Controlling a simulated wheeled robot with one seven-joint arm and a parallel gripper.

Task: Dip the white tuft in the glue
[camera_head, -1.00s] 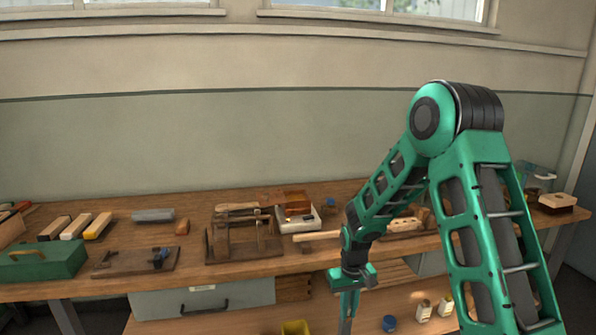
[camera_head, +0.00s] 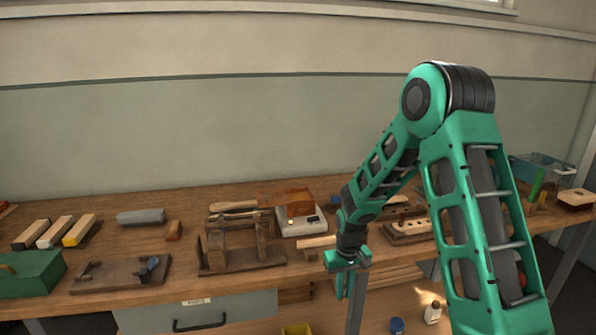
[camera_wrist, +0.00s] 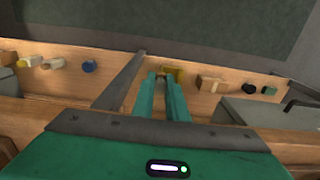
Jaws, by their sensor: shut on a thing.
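My gripper (camera_head: 347,288) hangs from my green arm, pointing down at the front edge of the bench, right of centre in the head view. In the wrist view its two green fingers (camera_wrist: 163,88) are close together. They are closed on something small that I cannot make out. I cannot pick out the white tuft in either view.
A wooden jig (camera_head: 241,256) stands left of the tray. A pale wooden bar (camera_head: 317,241) lies near my arm. Another fixture (camera_head: 120,276) and a green box (camera_head: 30,272) sit further left. A yellow bin (camera_head: 297,330) and a blue jar (camera_head: 397,326) are below the bench top.

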